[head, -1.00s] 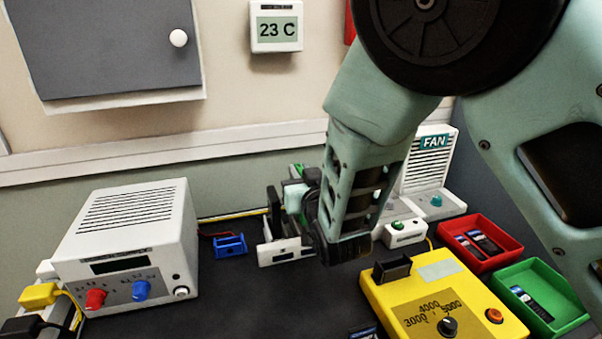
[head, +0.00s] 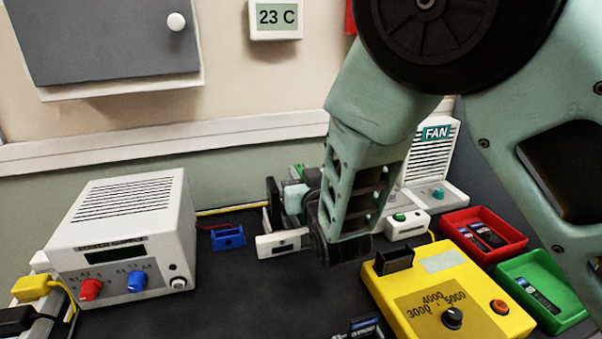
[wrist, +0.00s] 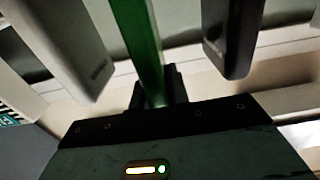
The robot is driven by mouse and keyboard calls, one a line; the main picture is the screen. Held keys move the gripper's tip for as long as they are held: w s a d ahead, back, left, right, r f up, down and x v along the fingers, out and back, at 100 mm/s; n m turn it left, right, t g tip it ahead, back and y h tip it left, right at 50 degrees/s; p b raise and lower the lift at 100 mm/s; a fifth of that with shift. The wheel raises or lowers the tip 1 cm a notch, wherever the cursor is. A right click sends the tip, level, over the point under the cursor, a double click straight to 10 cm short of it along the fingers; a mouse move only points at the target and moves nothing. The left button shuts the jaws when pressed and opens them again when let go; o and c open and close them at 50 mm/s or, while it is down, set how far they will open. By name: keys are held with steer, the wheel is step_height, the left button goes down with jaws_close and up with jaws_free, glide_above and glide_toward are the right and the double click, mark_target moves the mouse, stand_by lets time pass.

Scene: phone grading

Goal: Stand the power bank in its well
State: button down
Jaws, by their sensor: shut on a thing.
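My gripper (head: 290,203) is at the middle of the bench, above and behind a white block with a dark opening (head: 283,243). In the wrist view a green slab (wrist: 142,45), seemingly the power bank, stands edge-on between the jaws. My gripper is shut on it. I cannot tell whether the white block is the well, or whether the slab touches anything below.
A white power supply (head: 125,225) stands at left, with a small blue holder (head: 228,237) beside it. A yellow tester (head: 440,300), red tray (head: 455,225) and green tray (head: 570,310) are at right. A fan unit (head: 432,165) stands behind.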

steer(key=shift+f+b, duration=0.75)
steer(key=shift+f, duration=0.15)
steer(key=shift+f+b, duration=0.2)
steer(key=shift+b, duration=0.1)
steer(key=c, duration=1.3)
jaws_free()
